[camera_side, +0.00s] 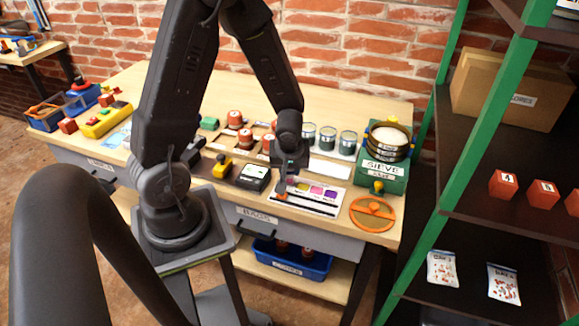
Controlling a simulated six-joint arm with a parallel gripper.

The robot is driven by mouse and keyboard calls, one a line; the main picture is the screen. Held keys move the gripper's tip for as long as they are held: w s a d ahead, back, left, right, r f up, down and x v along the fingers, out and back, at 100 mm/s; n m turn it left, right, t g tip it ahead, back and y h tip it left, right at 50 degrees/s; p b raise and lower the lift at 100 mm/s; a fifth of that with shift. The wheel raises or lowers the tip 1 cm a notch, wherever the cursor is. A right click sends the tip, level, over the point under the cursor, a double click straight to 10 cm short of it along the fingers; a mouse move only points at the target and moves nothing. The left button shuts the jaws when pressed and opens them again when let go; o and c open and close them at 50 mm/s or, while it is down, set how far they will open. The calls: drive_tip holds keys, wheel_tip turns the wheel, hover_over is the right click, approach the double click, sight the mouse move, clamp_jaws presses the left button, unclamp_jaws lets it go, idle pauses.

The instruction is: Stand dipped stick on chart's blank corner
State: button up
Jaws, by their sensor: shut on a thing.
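The chart (328,191) is a white card with yellow, purple and magenta patches, lying flat near the table's front edge. Dark strips run along its lower part. My gripper (284,176) is above the left end of the chart, pointing down. It is shut on a small upright stick (282,188) with an orange-red lower end. The stick's top is hidden by the gripper. The stick's lower end is over or at the chart's left edge; I cannot tell whether it touches.
Three glass beakers (327,138) stand behind the chart. A green sieve box (383,174) and an orange disc (372,213) are to the right. A black-and-white meter (254,177) and a yellow-topped tool (220,165) are to the left. A green-framed shelf (452,110) stands far right.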

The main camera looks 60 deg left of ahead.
drive_tip(key=o, duration=0.8)
drive_tip(key=shift+c, duration=0.9)
drive_tip(key=shift+r, duration=3.45)
